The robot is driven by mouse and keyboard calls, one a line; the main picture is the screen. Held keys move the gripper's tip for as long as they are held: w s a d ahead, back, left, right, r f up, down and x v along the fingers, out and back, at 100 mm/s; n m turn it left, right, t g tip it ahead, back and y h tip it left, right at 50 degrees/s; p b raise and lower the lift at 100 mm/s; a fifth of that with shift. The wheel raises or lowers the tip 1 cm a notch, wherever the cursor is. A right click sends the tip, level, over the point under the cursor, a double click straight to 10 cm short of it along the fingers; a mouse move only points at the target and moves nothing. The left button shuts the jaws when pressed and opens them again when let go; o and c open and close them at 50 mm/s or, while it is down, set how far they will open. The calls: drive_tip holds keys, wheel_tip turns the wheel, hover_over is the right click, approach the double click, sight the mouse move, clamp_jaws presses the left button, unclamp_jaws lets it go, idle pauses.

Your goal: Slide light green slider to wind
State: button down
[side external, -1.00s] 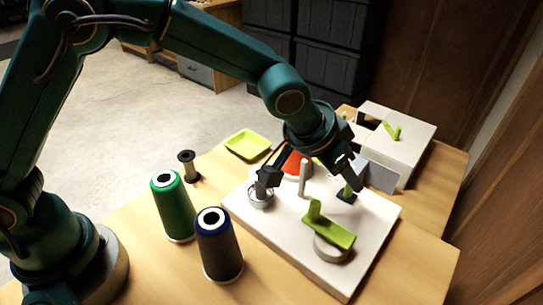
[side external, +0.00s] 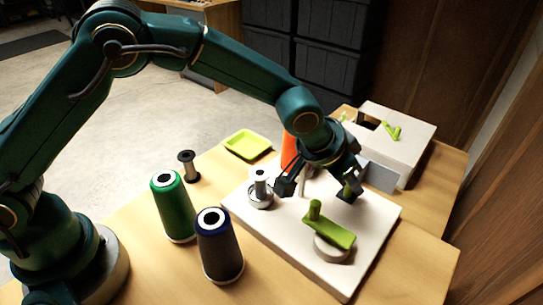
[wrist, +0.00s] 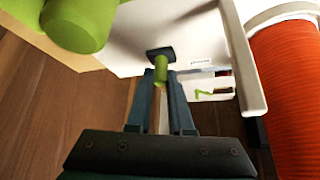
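A small light green knob on a dark square base, the slider (side external: 347,188), stands on the white board (side external: 292,235) near its right corner. In the wrist view the slider (wrist: 160,68) shows upright just beyond my fingertips, in line with the gap between them. My gripper (side external: 318,181) is open, with one finger left of the slider and the other close by it at upper right. I cannot tell whether either finger touches it. A small label (wrist: 201,62) on the board beside the slider is too small to read.
A light green crank (side external: 332,232) sits in front on a grey disc. A white box (side external: 405,125) is behind right. Green (side external: 172,208) and dark blue (side external: 217,248) cones stand left of the board.

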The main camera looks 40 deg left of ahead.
sight(330, 189)
drive_tip(key=shift+a, duration=1.7)
drive_tip(key=c, duration=0.8)
unclamp_jaws()
wheel_tip(330, 189, up, 6)
drive_tip(key=shift+r, duration=0.1)
drive_tip(key=shift+r, duration=1.9)
